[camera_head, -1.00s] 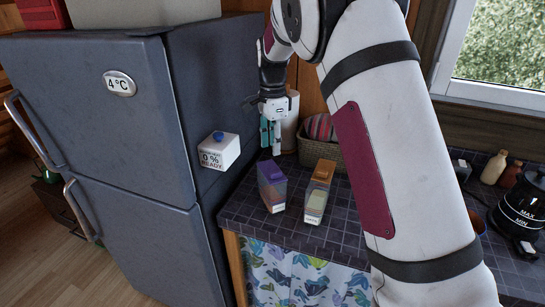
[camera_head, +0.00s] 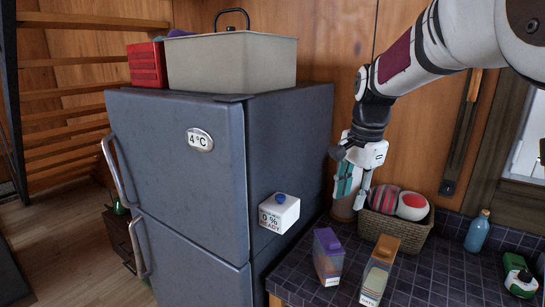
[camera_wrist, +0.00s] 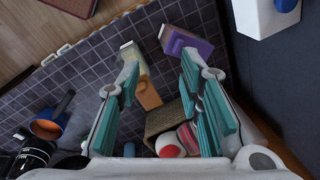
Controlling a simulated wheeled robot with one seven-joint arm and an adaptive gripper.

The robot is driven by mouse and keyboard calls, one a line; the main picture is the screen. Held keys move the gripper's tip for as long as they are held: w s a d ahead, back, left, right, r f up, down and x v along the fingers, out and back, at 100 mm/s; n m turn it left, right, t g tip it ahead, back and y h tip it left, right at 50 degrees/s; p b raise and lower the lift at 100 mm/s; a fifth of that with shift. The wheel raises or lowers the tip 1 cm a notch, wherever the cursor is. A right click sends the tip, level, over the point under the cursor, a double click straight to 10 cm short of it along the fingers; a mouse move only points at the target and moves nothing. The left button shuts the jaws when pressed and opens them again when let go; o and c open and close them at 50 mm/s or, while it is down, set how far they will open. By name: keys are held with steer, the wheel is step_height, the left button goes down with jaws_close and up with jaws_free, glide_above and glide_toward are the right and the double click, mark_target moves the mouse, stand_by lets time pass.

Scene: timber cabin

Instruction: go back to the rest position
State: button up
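My gripper (camera_head: 353,183) hangs above the back of the dark tiled counter, just left of the wicker basket (camera_head: 393,233). In the wrist view my gripper (camera_wrist: 160,66) shows its two teal-padded fingers spread apart with nothing held between them. My arm reaches in from the upper right of the head view. A purple-topped carton (camera_head: 328,265) and an orange-topped carton (camera_head: 378,277) stand on the counter in front of and below the gripper.
The grey fridge (camera_head: 185,150) stands left, with a white box (camera_head: 279,216) fixed to its side and a beige bin (camera_head: 232,62) on top. The basket holds striped and red-and-white items. A blue bottle (camera_head: 477,232) stands right. A blue-and-orange pot (camera_wrist: 48,125) shows in the wrist view.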

steer(key=s+r+n+t, duration=0.1)
steer(key=s+r+n, duration=0.2)
steer(key=s, duration=0.4)
steer(key=s+r+n+t, duration=0.1)
steer(key=s+r+n, duration=0.15)
steer(key=s, duration=0.45)
steer(key=s+f+n+t, duration=0.2)
steer(key=s+n, duration=0.5)
steer(key=s, duration=0.6)
steer(key=shift+s+f+h, duration=0.2)
steer(key=shift+f+h, duration=0.1)
steer(key=shift+f, duration=0.3)
